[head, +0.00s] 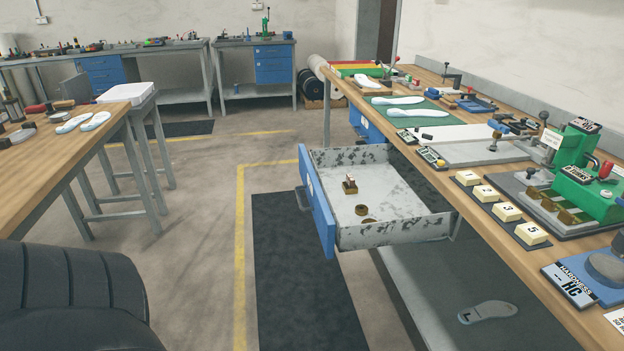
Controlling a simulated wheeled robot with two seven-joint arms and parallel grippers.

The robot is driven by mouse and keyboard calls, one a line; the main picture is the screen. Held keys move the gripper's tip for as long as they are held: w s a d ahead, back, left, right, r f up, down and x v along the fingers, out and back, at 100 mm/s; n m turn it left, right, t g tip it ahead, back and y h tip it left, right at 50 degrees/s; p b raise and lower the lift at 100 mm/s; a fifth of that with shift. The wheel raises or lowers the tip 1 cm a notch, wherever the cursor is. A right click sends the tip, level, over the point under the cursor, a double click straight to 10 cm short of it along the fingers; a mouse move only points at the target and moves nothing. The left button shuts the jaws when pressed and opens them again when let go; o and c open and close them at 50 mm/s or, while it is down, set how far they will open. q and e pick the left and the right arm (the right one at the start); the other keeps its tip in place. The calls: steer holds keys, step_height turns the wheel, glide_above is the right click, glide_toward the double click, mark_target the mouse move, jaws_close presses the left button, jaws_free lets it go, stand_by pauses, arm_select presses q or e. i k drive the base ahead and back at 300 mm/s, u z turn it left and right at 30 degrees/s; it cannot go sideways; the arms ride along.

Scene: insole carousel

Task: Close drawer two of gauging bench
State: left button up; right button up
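The gauging bench (480,225) runs along the right with a wooden top. A drawer (398,238) under its edge is pulled far out into the aisle. Its blue front (318,203) faces left and carries a handle (303,199). The grey, speckled inside holds a small brass piece with a pale upright part (350,185) and brass rings (362,210). I cannot read a number on it. Another blue drawer unit (366,122) shows farther along under the bench, partly hidden by the open drawer. Neither of my grippers is in view.
A black mat (290,285) and a yellow floor line (240,260) lie left of the drawer. A wooden table (60,150) stands at left, with a dark padded shape (70,300) below it. An insole (487,312) lies on the lower shelf. The aisle floor between is clear.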

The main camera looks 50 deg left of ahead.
mark_target(407, 207)
steer(key=u, duration=0.9)
steer(key=i, duration=1)
steer(key=u, duration=0.5)
